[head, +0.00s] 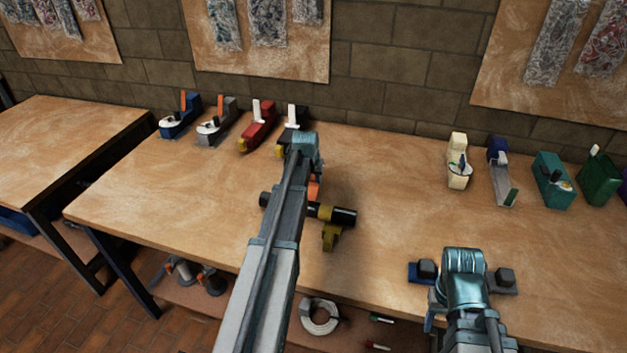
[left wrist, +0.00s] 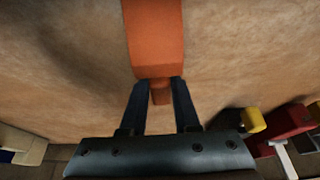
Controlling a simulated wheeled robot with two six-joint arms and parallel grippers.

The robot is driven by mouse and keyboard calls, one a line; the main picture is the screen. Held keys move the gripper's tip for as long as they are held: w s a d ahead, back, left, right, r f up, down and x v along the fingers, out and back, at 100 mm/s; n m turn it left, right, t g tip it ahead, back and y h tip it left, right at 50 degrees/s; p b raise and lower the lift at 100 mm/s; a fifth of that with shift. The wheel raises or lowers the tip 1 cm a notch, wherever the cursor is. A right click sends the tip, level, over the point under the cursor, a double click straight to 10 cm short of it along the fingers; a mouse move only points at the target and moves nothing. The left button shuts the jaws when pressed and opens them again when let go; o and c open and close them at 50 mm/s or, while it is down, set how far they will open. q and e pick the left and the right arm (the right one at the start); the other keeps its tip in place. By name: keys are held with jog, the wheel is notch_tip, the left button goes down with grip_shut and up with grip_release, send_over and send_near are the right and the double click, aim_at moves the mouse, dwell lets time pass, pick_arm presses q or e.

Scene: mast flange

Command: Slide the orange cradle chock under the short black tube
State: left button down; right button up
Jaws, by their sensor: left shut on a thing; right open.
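The orange cradle chock (left wrist: 153,38) fills the top middle of the left wrist view, over the wooden bench. My left gripper (left wrist: 159,84) is shut on the narrow tab at its near end. In the head view only a bit of the orange chock (head: 315,189) shows beside my left arm, just behind the short black tube (head: 344,216). The tube lies level across the bench, its middle hidden by my arm. An olive-yellow support (head: 331,236) is at its right part. My right gripper (head: 465,278) is low over the bench at right, open, its fingers hidden.
Two dark-topped blocks, one blue (head: 424,270) and one grey (head: 503,280), flank my right wrist. Several coloured tools, including a red one (head: 258,124) and a teal one (head: 552,179), stand along the back wall. The bench (head: 390,180) is clear between tube and right-hand tools.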

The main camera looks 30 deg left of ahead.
aim_at(311, 185)
pick_arm(q)
jog(key=shift+s, duration=0.3)
jog(key=shift+s+d, duration=0.2)
jog(key=shift+s, duration=0.4)
jog(key=shift+s+d, duration=0.15)
jog(key=shift+s, duration=0.4)
jog(key=c, duration=0.6)
grip_release()
jog(key=shift+o, duration=0.2)
jog(key=shift+r, duration=0.2)
jog(key=p+v, duration=1.2)
jog(key=v, duration=0.1)
jog(key=shift+s+r+p, duration=0.2)
jog(key=shift+s+p, duration=0.05)
jog(key=shift+p, duration=0.15)
